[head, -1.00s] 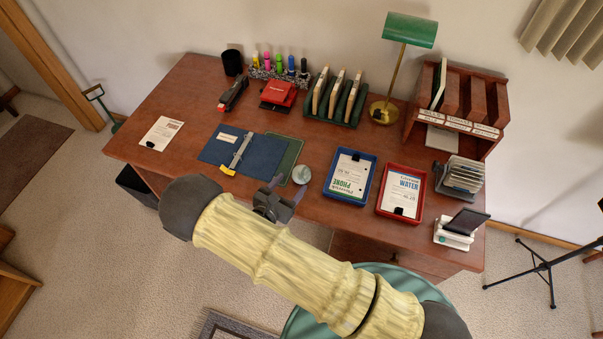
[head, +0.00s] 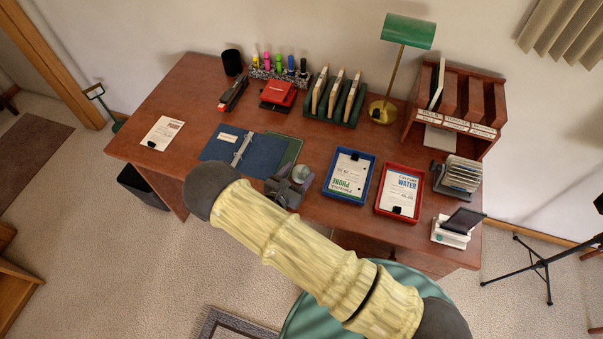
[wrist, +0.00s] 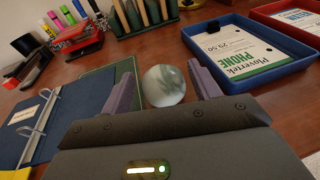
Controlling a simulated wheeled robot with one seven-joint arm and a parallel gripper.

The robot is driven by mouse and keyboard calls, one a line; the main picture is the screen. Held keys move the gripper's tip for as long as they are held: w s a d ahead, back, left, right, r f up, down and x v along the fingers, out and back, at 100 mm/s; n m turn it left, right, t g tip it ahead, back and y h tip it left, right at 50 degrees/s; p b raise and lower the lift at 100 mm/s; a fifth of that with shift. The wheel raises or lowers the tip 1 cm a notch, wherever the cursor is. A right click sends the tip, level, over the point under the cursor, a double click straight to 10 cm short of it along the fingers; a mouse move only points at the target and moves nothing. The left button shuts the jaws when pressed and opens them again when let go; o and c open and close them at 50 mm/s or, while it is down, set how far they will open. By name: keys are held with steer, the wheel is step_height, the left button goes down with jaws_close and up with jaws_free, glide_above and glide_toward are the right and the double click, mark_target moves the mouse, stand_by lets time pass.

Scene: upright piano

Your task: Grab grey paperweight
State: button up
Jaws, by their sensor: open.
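The grey paperweight (wrist: 164,86) is a round, glassy ball with pale and greenish swirls. In the wrist view it stands on the desk between the two purple fingers of my gripper (wrist: 163,88), which are open, with gaps showing at both sides. In the head view the paperweight (head: 301,173) is partly hidden at the far end of my gripper (head: 291,182). My gripper is low over the front part of the desk, right of the blue binder (head: 262,157).
A blue tray (head: 329,191) with a phone bill lies just right of the paperweight, and a red tray (head: 379,208) is further right. A green folder or mat (wrist: 122,68) lies under the binder's right side. A green file rack (head: 349,123) stands behind.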

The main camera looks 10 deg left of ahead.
mark_target(297, 178)
steer(key=shift+c, duration=0.4)
steer(key=c, duration=1.1)
steer(key=shift+c, duration=0.2)
steer(key=shift+r, duration=0.15)
steer(key=shift+c, duration=0.6)
step_height(297, 178, up, 10)
steer(key=shift+f+b, duration=0.15)
steer(key=shift+b, duration=0.45)
jaws_close()
